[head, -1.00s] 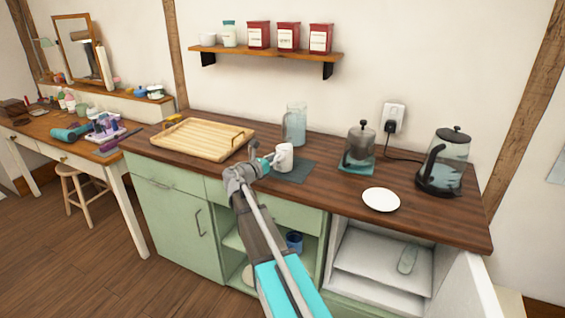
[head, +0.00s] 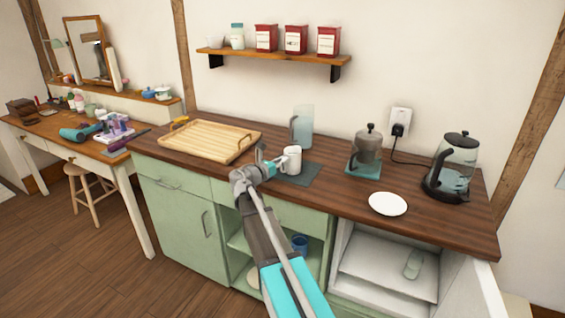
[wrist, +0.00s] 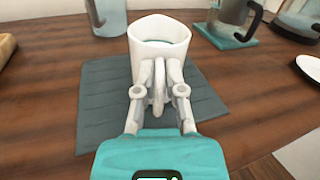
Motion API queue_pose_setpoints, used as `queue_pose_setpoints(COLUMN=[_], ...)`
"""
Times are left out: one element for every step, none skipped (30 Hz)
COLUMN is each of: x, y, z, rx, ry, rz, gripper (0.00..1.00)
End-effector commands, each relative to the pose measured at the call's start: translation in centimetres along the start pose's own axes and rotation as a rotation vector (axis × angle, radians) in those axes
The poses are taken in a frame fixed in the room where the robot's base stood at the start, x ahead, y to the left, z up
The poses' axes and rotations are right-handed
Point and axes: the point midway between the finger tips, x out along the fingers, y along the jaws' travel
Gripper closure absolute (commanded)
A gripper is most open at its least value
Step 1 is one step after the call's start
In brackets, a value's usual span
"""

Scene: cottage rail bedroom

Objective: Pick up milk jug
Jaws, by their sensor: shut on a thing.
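The white milk jug (head: 291,160) stands upright at the grey mat (head: 303,175) on the wooden counter. Whether its base touches the mat is hard to tell. In the wrist view the jug (wrist: 152,47) shows its open rim, with its handle toward me. My gripper (head: 268,163) reaches in from the left front of the jug. In the wrist view the fingers of my gripper (wrist: 160,72) are closed on both sides of the handle. The mat (wrist: 108,108) spreads beneath and around the jug there.
A glass pitcher (head: 303,125) stands close behind the jug. A wooden tray (head: 180,152) lies to the left. A French press (head: 367,147), a white plate (head: 388,204) and a kettle (head: 454,165) stand to the right. A cabinet below is open. A shelf (head: 285,60) hangs above.

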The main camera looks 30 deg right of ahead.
Motion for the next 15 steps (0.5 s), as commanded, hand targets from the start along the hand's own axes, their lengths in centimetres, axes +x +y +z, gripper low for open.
queue_pose_setpoints(x=[0.0,0.0,0.0,0.0,0.0,0.0,0.0,0.0,0.0,0.0,0.0,0.0,0.0,0.0,0.0], y=[0.0,0.0,0.0,0.0,0.0,0.0,0.0,-0.1,-0.1,-0.1,-0.1,-0.1,-0.1,-0.1,-0.1], z=[0.1,0.2,0.2,0.3,0.3,0.4,0.4,0.5,0.6,0.7,0.8,0.9,1.0,1.1,1.2], rx=[-0.001,-0.001,-0.001,-0.001,-0.001,-0.001,-0.001,-0.001,0.0,0.0,-0.001,-0.001,-0.001,-0.001,-0.001], ry=[-0.001,-0.001,-0.001,-0.001,-0.001,-0.001,-0.001,-0.001,-0.001,-0.001,-0.001,-0.001,-0.001,-0.001,-0.001], rz=[0.0,0.0,0.0,0.0,0.0,0.0,0.0,0.0,0.0,0.0,0.0,0.0,0.0,0.0,0.0], gripper=[1.0,1.0,1.0,1.0,1.0,1.0,1.0,1.0,1.0,1.0,1.0,1.0,1.0,1.0,1.0])
